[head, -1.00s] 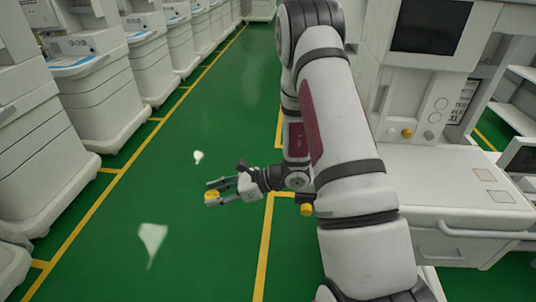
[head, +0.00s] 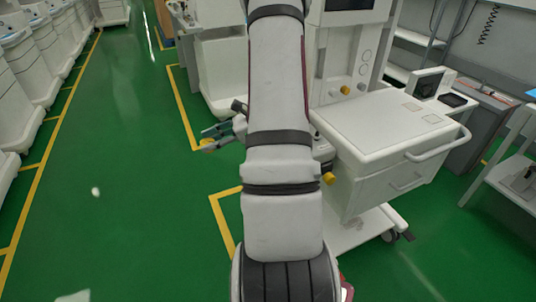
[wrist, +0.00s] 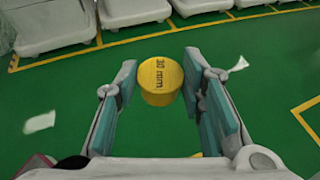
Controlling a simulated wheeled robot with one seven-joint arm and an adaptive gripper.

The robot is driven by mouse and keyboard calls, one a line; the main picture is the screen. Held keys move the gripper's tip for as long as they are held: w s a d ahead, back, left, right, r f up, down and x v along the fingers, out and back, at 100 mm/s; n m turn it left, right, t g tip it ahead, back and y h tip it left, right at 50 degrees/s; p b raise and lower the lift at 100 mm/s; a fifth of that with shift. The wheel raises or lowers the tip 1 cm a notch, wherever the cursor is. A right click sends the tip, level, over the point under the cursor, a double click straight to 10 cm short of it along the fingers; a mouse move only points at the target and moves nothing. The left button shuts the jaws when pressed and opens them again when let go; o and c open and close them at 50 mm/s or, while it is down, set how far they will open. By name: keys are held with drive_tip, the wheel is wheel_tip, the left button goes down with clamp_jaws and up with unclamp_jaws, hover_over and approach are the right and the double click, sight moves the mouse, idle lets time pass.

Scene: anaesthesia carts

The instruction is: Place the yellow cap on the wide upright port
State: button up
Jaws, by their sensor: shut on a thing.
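My gripper (head: 212,136) reaches out to the left of my arm in the head view, over the green floor and apart from the cart. It is shut on a yellow cap (wrist: 160,78), a short cylinder with dark "mm" lettering, which sits between the two teal-padded fingers in the wrist view. The cap shows only as a small yellow spot (head: 207,143) in the head view. A yellow fitting (head: 327,179) shows low on the left side of the anaesthesia cart (head: 385,120), partly behind my arm. I cannot make out the wide upright port.
The cart's front carries a yellow knob (head: 345,90) and a grey knob (head: 361,87). Its worktop has a protruding handle (head: 440,146). A row of white carts (head: 35,75) lines the left. Shelving (head: 510,165) stands at the right.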

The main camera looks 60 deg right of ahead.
drive_tip(key=s+d+m+h+b, duration=0.1)
drive_tip(key=s+d, duration=0.2)
drive_tip(key=s, duration=0.2)
drive_tip(key=s+d+m+h+b, duration=0.1)
drive_tip(key=s+d, duration=0.3)
drive_tip(key=s, duration=0.1)
drive_tip(key=s+d+t+h+b, duration=0.1)
drive_tip(key=s+d, duration=0.2)
drive_tip(key=s, duration=0.3)
drive_tip(key=shift+d+r+m, duration=0.35)
drive_tip(key=shift+d+m, duration=0.05)
drive_tip(key=s+d+m+h+b, duration=0.2)
drive_tip(key=s+b, duration=0.1)
drive_tip(key=s, duration=1.2)
drive_tip(key=shift+t, duration=0.4)
drive_tip(key=w, duration=0.5)
drive_tip(key=w+b, duration=0.1)
drive_tip(key=w, duration=0.4)
drive_tip(key=w+b, duration=0.1)
drive_tip(key=w, duration=0.4)
drive_tip(key=shift+w+a+f, duration=0.1)
drive_tip(key=shift+w+f, duration=0.25)
drive_tip(key=shift+w+f+b, duration=0.1)
drive_tip(key=shift+f+b, duration=0.7)
drive_tip(key=shift+f, duration=0.95)
drive_tip(key=shift+f, duration=0.2)
drive_tip(key=o, duration=0.8)
